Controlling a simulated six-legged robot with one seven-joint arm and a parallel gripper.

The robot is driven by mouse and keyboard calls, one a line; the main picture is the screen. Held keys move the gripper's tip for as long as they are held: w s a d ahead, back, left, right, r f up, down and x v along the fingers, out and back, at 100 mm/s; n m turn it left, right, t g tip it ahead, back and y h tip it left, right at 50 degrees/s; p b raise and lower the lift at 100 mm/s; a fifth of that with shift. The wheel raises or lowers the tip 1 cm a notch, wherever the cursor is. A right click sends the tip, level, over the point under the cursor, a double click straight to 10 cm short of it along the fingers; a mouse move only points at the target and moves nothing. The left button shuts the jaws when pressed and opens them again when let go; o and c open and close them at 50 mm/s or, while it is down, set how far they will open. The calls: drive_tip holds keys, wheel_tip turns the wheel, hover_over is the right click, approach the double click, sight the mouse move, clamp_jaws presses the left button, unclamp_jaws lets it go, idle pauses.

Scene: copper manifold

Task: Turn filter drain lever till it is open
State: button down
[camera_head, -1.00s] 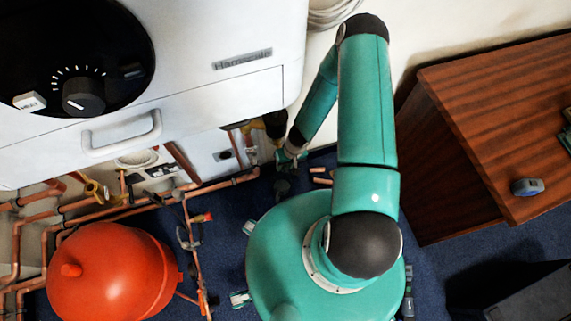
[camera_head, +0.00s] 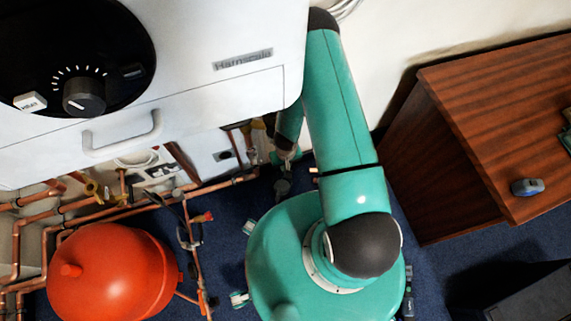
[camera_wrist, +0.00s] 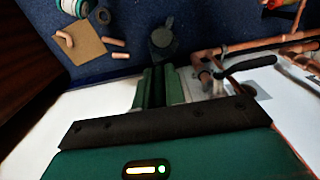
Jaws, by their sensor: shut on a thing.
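My gripper (camera_wrist: 160,85) reaches down into the gap beside the white boiler in the wrist view, its two green fingers close together. It is shut on a small dark part between the fingers, mostly hidden by them; I take this to be the filter drain lever, but its angle cannot be read. A dark grey round body with a short projection (camera_wrist: 163,40) lies just beyond the fingertips. In the head view my gripper (camera_head: 286,157) is small and partly hidden, just above a dark grey object (camera_head: 282,187) on the carpet.
Copper pipes (camera_wrist: 235,55) run close on the right in the wrist view. Loose copper pieces and a brown square (camera_wrist: 80,42) lie on the blue carpet at left. In the head view an orange vessel (camera_head: 105,275), the white boiler (camera_head: 215,90) and a wooden desk (camera_head: 435,170) surround me.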

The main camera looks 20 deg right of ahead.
drive_tip(key=shift+s, duration=0.1)
idle(0.3)
drive_tip(key=c, duration=1.5)
unclamp_jaws()
drive_tip(key=shift+o, duration=0.2)
drive_tip(key=shift+r, duration=0.15)
